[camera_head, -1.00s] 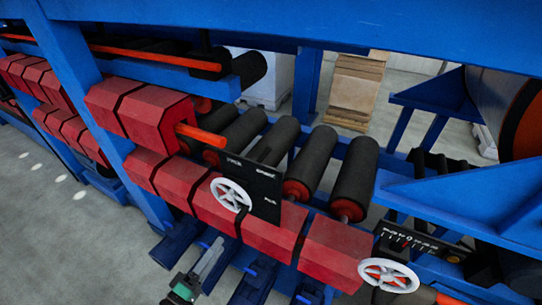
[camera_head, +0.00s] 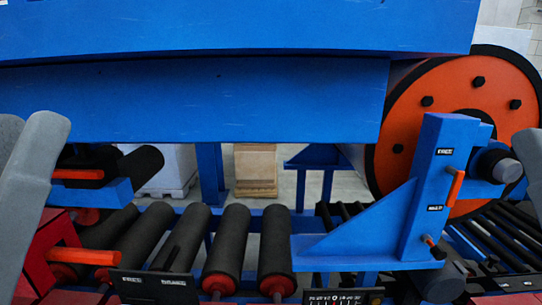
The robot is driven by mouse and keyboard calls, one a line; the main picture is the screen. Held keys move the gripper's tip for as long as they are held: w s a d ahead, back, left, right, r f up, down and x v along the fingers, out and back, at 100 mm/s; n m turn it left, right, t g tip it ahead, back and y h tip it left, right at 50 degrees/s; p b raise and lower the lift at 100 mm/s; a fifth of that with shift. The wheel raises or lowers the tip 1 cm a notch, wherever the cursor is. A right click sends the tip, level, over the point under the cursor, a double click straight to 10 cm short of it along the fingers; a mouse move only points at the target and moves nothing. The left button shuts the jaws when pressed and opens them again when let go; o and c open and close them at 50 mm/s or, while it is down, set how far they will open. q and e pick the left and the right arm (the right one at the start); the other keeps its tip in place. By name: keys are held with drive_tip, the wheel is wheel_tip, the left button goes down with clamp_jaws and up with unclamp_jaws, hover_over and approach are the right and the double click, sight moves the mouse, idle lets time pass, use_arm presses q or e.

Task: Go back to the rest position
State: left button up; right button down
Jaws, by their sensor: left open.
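Grey rounded parts of my left arm and gripper (camera_head: 32,165) stand upright at the left edge, in front of the machine. The jaws are hard to make out there; they are open and I see nothing held in them. A grey part of my right arm (camera_head: 529,165) shows at the right edge, cut off by the frame. I cannot see my right gripper.
A big blue beam (camera_head: 200,100) spans the upper view. Black rollers (camera_head: 231,245) lie below it. A blue bracket (camera_head: 365,232) and a large orange-faced wheel (camera_head: 402,125) stand at right. Stacked boxes (camera_head: 256,170) stand behind. Red blocks (camera_head: 30,265) are at lower left.

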use_arm(q)
wheel_tip(320, 180, up, 22)
drive_tip(key=a+y+p, duration=0.2)
drive_tip(key=y+p, duration=0.3)
drive_tip(key=p, duration=1.7)
drive_tip(key=shift+w+a+f+n+p, duration=0.15)
drive_tip(key=shift+w+a+n+p, duration=0.2)
drive_tip(key=shift+a+n+p, duration=0.05)
